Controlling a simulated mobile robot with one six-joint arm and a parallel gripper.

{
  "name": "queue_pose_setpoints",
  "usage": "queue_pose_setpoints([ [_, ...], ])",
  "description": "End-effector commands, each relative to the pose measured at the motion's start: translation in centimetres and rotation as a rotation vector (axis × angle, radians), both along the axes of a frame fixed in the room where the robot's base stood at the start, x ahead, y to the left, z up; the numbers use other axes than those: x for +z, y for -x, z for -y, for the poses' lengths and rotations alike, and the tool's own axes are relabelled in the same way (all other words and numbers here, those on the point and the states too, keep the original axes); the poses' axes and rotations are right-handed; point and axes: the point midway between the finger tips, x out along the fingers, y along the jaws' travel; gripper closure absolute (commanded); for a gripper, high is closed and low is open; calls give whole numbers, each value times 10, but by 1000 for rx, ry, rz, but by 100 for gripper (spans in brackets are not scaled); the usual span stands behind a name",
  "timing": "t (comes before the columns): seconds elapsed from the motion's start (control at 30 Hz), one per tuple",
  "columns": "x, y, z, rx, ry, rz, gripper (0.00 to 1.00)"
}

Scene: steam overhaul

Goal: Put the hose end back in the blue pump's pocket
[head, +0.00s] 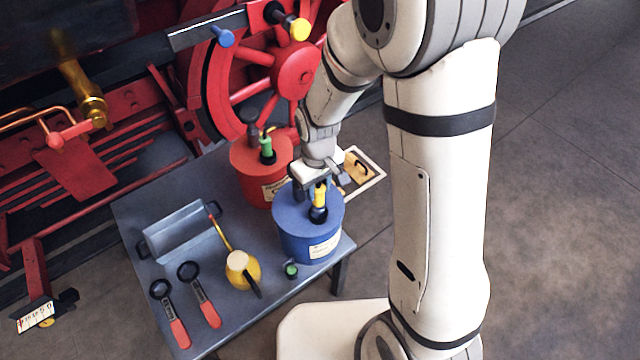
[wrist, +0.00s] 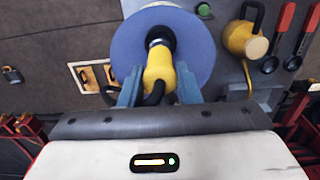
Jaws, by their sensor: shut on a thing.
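The blue pump (head: 300,240) stands on the table's right end, a blue drum with a pale label. In the wrist view its round blue top (wrist: 118,45) has a black collar (wrist: 160,36) near the middle. My gripper (head: 318,182) is above the pump, shut on the yellow hose end (head: 320,194). In the wrist view my gripper (wrist: 159,90) has one finger on each side of the yellow hose end (wrist: 158,66). The far tip of the hose end meets the black collar; I cannot tell how deep it sits. A black piece curves beside it.
A red pump (head: 250,165) with a green fitting stands close behind the blue one. A yellow oil can (head: 240,272), two red-handled tools (head: 207,308) and a grey tray (head: 183,235) share the table (head: 130,210). A small green-topped item (head: 291,270) is by the front edge.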

Motion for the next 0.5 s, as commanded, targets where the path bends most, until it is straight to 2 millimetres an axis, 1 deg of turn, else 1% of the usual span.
queue_pose_setpoints([
  [0.27, -1, 0, 0, 0, 0, 0, 100],
  [0.5, -6, 0, 0, 0, 0, 0, 100],
])
